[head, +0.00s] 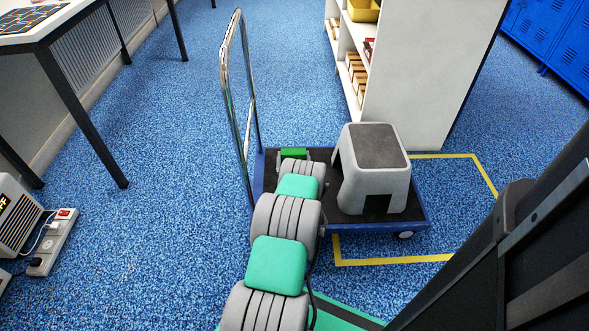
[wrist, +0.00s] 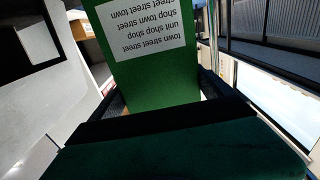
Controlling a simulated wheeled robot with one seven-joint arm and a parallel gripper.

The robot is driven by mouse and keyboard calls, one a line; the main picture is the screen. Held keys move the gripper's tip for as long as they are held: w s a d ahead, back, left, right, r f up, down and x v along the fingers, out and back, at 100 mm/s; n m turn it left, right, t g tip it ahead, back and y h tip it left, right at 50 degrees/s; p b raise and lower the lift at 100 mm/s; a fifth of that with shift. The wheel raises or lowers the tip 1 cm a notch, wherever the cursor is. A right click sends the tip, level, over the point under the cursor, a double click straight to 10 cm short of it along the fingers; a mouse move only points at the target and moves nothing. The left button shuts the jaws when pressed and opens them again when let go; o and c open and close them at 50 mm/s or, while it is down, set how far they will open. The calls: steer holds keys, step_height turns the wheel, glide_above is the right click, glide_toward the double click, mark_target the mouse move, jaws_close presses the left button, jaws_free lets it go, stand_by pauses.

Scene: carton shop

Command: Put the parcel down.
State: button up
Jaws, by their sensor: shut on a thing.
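The parcel is a green box with a white printed label. In the wrist view the parcel (wrist: 155,85) stands up in front of my gripper (wrist: 165,112), which is shut on it. The label reads upside down there. In the head view only a small green part of the parcel (head: 293,153) shows beyond my arm, over the left back part of the trolley's dark deck. My gripper is mostly hidden behind my arm links in that view. I cannot tell whether the parcel touches the deck.
The blue-edged trolley (head: 421,221) has a chrome handle (head: 225,75) at its left. A grey step stool (head: 376,175) stands on its deck, right of the parcel. A white shelf unit (head: 430,70) is behind. A yellow floor outline (head: 395,261) runs around the right side. Open blue carpet lies left.

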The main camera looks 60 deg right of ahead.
steer(key=f+b, duration=0.1)
steer(key=f, duration=0.1)
steer(key=d+f+b, duration=0.1)
steer(key=w+d+f+b, duration=0.1)
steer(key=f, duration=0.1)
steer(key=shift+w+f, duration=0.1)
steer(key=shift+f, duration=0.25)
steer(key=shift+r, duration=0.15)
steer(key=o, duration=1.3)
steer(key=shift+r+p, duration=0.15)
steer(key=shift+p, duration=0.2)
steer(key=p+v, duration=0.4)
steer(key=v, duration=0.8)
